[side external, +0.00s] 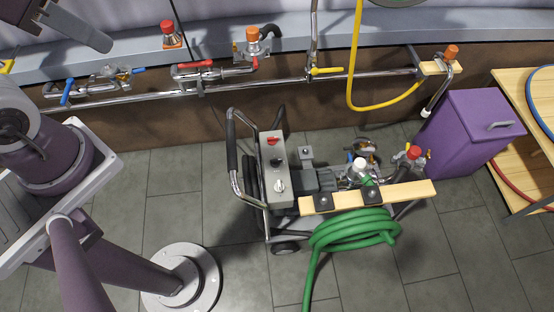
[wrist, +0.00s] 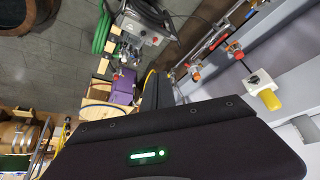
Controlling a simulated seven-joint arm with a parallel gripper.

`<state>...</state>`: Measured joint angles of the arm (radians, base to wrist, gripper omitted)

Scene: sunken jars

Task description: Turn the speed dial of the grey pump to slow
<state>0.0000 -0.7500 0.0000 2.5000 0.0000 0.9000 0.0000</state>
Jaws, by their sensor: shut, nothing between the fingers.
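The grey pump (side external: 309,181) stands on a wheeled cart on the tiled floor in the side external view. Its upright grey control box (side external: 265,170) carries a red knob (side external: 272,141), a small black part (side external: 276,162) and a white dial (side external: 280,186). Markings and the dial's setting are too small to read. In the wrist view the pump's control box (wrist: 148,38) is small and far off at the top. My gripper (wrist: 157,78) shows there as dark fingers beyond the black housing, shut and empty, well apart from the pump.
A coiled green hose (side external: 355,235) hangs at the cart's front, beside a wooden board (side external: 400,194). A purple bin (side external: 465,135) stands right of it. Pipes with valves (side external: 210,72) and a yellow hose (side external: 353,70) line the wall.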

